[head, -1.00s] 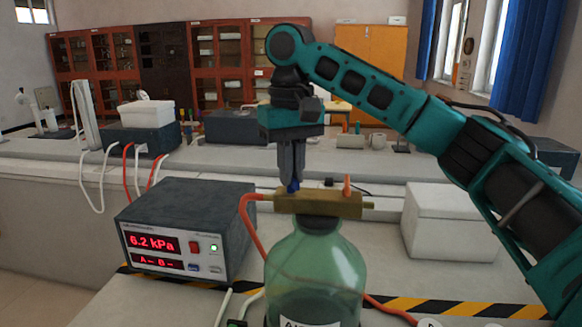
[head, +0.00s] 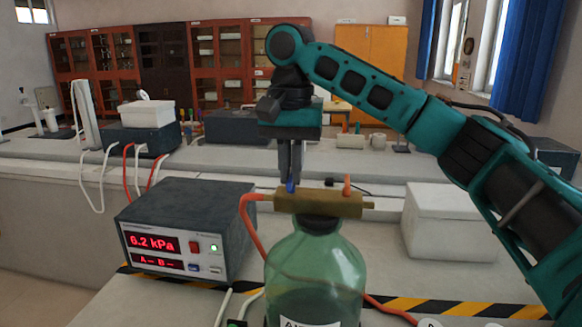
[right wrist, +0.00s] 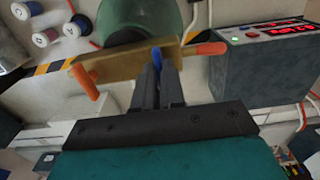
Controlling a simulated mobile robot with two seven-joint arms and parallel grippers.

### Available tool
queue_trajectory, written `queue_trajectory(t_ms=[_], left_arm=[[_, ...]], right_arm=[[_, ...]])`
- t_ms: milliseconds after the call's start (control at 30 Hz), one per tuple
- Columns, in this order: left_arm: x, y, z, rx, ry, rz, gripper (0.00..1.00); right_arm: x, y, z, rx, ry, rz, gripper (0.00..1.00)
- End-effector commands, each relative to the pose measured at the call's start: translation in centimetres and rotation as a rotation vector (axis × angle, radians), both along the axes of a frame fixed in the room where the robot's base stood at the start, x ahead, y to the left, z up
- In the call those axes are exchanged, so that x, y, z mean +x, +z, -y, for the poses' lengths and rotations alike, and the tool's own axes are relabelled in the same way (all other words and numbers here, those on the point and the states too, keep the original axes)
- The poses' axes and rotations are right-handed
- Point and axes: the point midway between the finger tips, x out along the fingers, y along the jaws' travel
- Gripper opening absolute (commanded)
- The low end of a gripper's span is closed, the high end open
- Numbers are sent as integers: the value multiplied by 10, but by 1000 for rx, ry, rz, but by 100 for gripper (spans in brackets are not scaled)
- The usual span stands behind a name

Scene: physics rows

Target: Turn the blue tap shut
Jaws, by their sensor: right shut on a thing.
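The blue tap (head: 290,187) stands on the left part of a brass manifold (head: 325,204) on top of a green glass bottle (head: 316,262). My right gripper (head: 289,179) comes down from above and is shut on the blue tap's handle. In the right wrist view the blue handle (right wrist: 157,58) shows between the two dark fingers (right wrist: 158,76). The fingers hide part of it, so I cannot tell its exact angle. My left gripper is not in view.
An orange tap (head: 347,184) stands on the manifold's right part, close to my right gripper. An orange hose (head: 249,222) joins the manifold's left end. A gauge box (head: 186,232) at left reads 6.2 kPa. A white box (head: 450,222) stands at right.

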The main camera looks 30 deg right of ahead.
Motion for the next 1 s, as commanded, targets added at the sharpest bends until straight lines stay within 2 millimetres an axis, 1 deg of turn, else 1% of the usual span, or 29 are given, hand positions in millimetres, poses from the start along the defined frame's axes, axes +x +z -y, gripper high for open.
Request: queue_trajectory(t_ms=[433,467,700,733,1000], left_arm=[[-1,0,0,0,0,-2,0],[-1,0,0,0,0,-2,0],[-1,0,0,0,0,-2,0],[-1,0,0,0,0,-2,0],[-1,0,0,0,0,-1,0]], right_arm=[[0,1,0,1,-13,2,0],[0,1,0,1,-13,2,10],[0,1,0,0,-11,1,33],[0,0,0,0,-11,1,35],[0,2,0,0,-10,1,35]])
